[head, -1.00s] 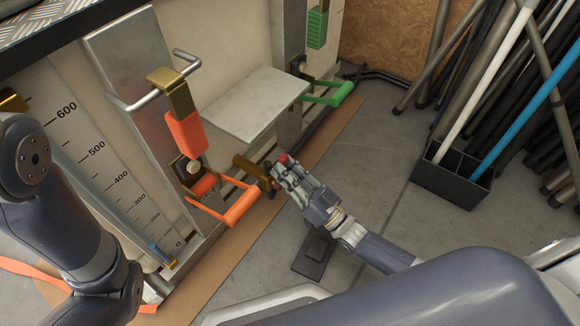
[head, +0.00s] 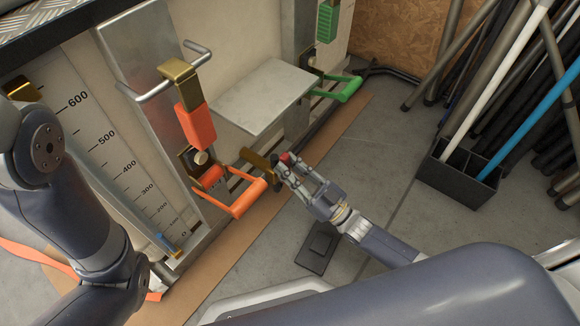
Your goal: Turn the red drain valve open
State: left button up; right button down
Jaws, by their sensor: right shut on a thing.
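The red drain valve shows only as a small red piece (head: 286,157) between the fingertips of my right gripper (head: 288,166). That gripper is shut on it, and the fingers hide most of the handle. A brass fitting (head: 257,159) sits just left of the fingertips, low on the wall panel beneath the grey shelf. I cannot tell how far the valve is turned. My left arm comes in along the left edge, and its gripper is not in view.
An orange hose bracket (head: 241,204) juts out left of the valve. A grey shelf (head: 262,96) overhangs behind it, with a green bracket (head: 340,90) further back. A black rack (head: 455,178) of poles stands right.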

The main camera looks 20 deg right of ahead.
jog(key=c, duration=1.4)
grip_release()
jog(key=shift+s, duration=0.1)
jog(key=shift+c, duration=0.2)
jog(key=v, duration=1.2)
